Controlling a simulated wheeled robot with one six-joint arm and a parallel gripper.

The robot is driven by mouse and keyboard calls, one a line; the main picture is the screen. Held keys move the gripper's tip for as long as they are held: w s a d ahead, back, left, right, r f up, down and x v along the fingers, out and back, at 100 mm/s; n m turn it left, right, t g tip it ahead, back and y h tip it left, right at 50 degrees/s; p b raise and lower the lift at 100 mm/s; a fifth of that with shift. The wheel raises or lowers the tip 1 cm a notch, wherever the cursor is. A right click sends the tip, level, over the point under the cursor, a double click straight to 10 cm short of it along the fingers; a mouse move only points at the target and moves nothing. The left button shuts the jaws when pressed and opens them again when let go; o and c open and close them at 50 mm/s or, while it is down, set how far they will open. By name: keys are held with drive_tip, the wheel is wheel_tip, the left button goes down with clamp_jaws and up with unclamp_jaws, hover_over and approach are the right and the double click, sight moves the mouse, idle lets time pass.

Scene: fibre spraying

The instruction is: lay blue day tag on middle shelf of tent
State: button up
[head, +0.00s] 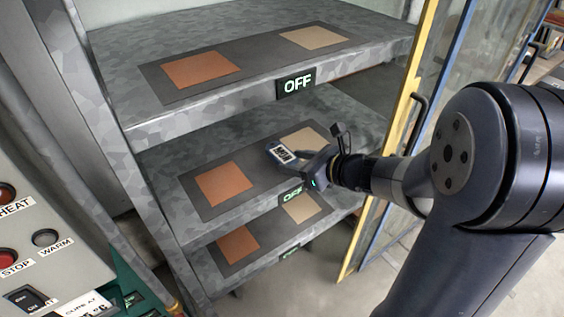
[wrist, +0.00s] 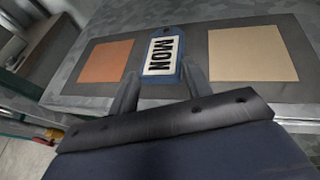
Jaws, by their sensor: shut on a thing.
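The blue day tag (head: 282,153) has a white label; in the wrist view the tag (wrist: 163,57) reads "MON". My gripper (head: 293,160) is shut on the tag's near end, and its fingers also show in the wrist view (wrist: 160,84). The tag is over the dark mat of the middle shelf (head: 345,108), between an orange square (head: 223,184) and a beige square (head: 305,140). I cannot tell whether it touches the mat. The tent (head: 120,120) is a grey shelf unit with three visible shelves, and its front is open here.
The top shelf (head: 375,40) is above my gripper, and the bottom shelf (head: 265,236) is below. A yellow-framed door (head: 411,80) stands open at the right, close to my arm. A control panel (head: 40,240) with HEAT, STOP and WARM buttons is at the lower left.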

sight(282, 161)
drive_tip(key=shift+w+a, duration=1.05)
drive_tip(key=shift+a, duration=0.2)
drive_tip(key=f, duration=0.1)
drive_tip(key=a+f, duration=0.1)
drive_tip(key=shift+w+f, duration=0.3)
drive_tip(key=shift+w, duration=0.1)
drive_tip(key=shift+f, duration=0.45)
drive_tip(key=shift+f+b, duration=0.25)
drive_tip(key=shift+b, duration=0.05)
drive_tip(key=o, duration=1)
drive_tip(key=shift+r, duration=0.1)
drive_tip(key=shift+c, duration=0.2)
drive_tip(key=shift+r, duration=0.1)
drive_tip(key=shift+d+r+p, duration=0.15)
drive_tip(key=shift+p, duration=0.15)
drive_tip(key=v, duration=1.2)
drive_tip(key=shift+p, duration=0.3)
